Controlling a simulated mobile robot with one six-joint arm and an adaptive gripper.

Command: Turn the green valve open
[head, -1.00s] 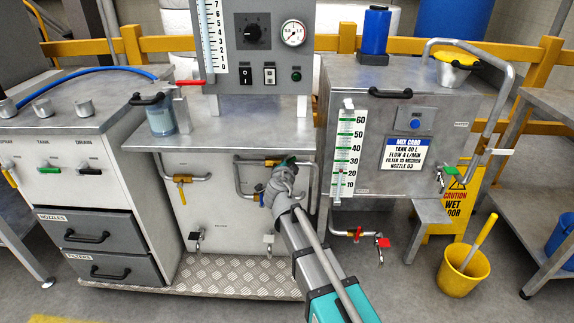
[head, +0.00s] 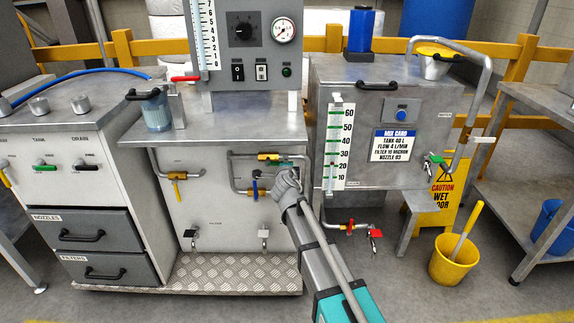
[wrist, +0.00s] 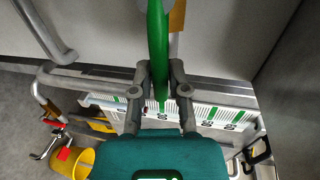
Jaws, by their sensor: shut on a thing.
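The green valve handle (wrist: 157,40) is a long green bar in the wrist view, running up from between my fingertips. My gripper (wrist: 161,75) is shut on it, with one finger on each side. In the head view my gripper (head: 287,180) is at the front of the steel bench, by the pipework at its right side. A little green of the handle (head: 285,164) shows just above my gripper, beside a yellow valve body (head: 267,157). My gripper and arm hide the rest of the handle, so its exact angle is hard to tell in the head view.
A blue-handled valve (head: 256,186) is close to the left of my gripper. The tank with the scale (head: 334,150) stands to the right. A red-handled tap (head: 351,227) is below it. A yellow bucket (head: 455,262) stands on the floor at right.

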